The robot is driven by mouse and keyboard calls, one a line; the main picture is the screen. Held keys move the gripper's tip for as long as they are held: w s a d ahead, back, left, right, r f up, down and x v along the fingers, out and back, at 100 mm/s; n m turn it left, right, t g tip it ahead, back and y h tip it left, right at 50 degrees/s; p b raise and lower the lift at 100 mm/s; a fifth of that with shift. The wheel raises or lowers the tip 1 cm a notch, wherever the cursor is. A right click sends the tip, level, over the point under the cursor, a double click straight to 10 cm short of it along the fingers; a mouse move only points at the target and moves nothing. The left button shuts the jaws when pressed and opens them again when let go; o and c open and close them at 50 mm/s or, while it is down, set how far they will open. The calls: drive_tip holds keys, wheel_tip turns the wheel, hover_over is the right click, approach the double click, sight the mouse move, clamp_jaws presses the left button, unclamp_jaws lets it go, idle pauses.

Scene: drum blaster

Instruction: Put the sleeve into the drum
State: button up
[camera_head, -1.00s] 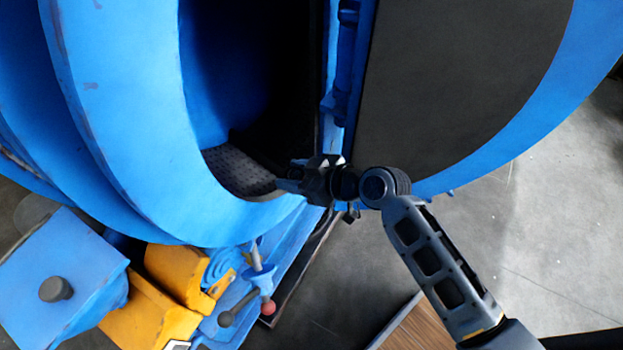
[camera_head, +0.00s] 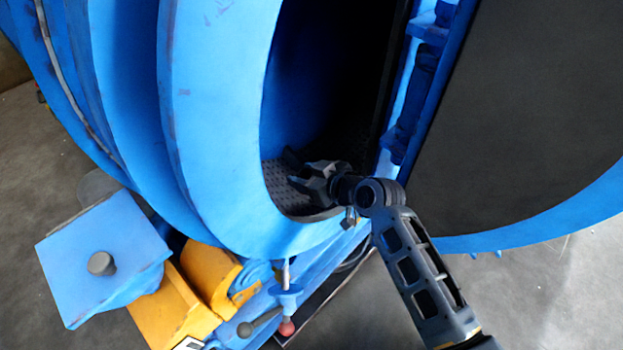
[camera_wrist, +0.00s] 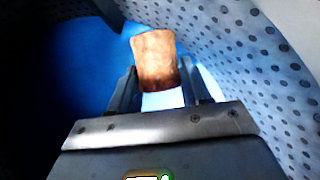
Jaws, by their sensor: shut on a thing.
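The sleeve (camera_wrist: 157,62) is a short brown, rust-toned cylinder, seen in the wrist view between the two fingers. My gripper (camera_wrist: 155,85) is shut on it. In the head view my gripper (camera_head: 295,170) reaches into the lower part of the opening of the big blue drum (camera_head: 215,120). The sleeve cannot be made out there. The wrist view shows the drum's perforated inner wall (camera_wrist: 255,60) to the right and blue surface to the left.
The round door (camera_head: 520,110), dark with a blue rim, stands open at the right. Below the drum are a blue box with a knob (camera_head: 100,262), yellow parts (camera_head: 170,310) and a red-knobbed lever (camera_head: 286,327). Grey floor lies around.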

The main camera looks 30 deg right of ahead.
drive_tip(key=o, duration=1.3)
drive_tip(key=shift+s, duration=0.1)
drive_tip(key=p+v, duration=0.1)
drive_tip(key=v, duration=0.6)
drive_tip(key=shift+s+r, duration=0.2)
drive_tip(key=shift+s, duration=0.05)
drive_tip(key=shift+d, duration=0.1)
drive_tip(key=s+d+r+b, duration=0.1)
drive_tip(key=s+d, duration=0.3)
drive_tip(key=s, duration=0.8)
drive_tip(key=s+d+r+b, duration=0.1)
drive_tip(key=s+d, duration=0.3)
drive_tip(key=s, duration=0.8)
drive_tip(key=shift+s+r+b, duration=0.3)
drive_tip(key=shift+s+r, duration=0.1)
drive_tip(key=shift+r, duration=0.1)
